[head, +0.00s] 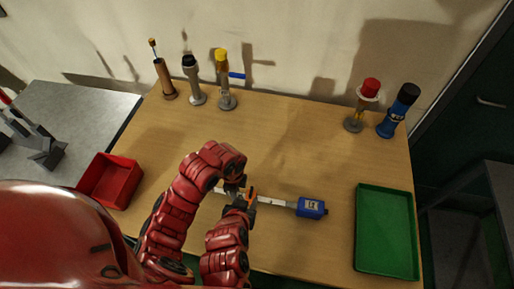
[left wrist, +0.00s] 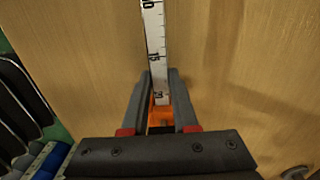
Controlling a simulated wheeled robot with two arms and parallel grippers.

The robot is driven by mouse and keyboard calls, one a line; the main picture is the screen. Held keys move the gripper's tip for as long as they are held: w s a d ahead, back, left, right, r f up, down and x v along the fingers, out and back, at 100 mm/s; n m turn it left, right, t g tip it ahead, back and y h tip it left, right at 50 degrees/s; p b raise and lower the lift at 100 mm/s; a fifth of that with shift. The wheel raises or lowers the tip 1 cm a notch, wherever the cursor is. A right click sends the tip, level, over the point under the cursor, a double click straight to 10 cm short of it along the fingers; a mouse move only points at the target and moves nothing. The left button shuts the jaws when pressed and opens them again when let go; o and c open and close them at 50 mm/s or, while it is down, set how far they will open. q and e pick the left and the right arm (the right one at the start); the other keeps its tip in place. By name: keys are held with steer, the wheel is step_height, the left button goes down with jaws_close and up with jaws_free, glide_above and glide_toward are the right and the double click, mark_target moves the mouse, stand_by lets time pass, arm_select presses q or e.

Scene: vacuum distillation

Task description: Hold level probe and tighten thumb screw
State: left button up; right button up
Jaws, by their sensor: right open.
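The level probe is a long white scale (head: 272,201) with a blue box (head: 312,208) at its right end and a small orange part (head: 251,196) near my grippers. The scale shows large in the left wrist view (left wrist: 154,40), with the orange part (left wrist: 160,113) between the fingers. My left gripper (head: 233,186) appears shut on the probe at the orange part; its fingers (left wrist: 159,85) flank it closely. My right gripper (head: 241,204) is open beside the same spot, partly covered by my arms. The thumb screw is too small to make out.
A red bin (head: 108,181) stands at the table's left and a green tray (head: 386,232) at its right. Several upright tools line the back, including a yellow-topped one (head: 224,80) and a blue bottle (head: 398,111). The middle of the wooden table (head: 285,140) is clear.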

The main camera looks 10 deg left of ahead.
arm_select(q)
steer(key=o, duration=0.5)
steer(key=shift+o, duration=0.2)
steer(key=shift+w+r, duration=0.1)
steer(key=shift+r, duration=3.7)
steer(key=o, duration=0.6)
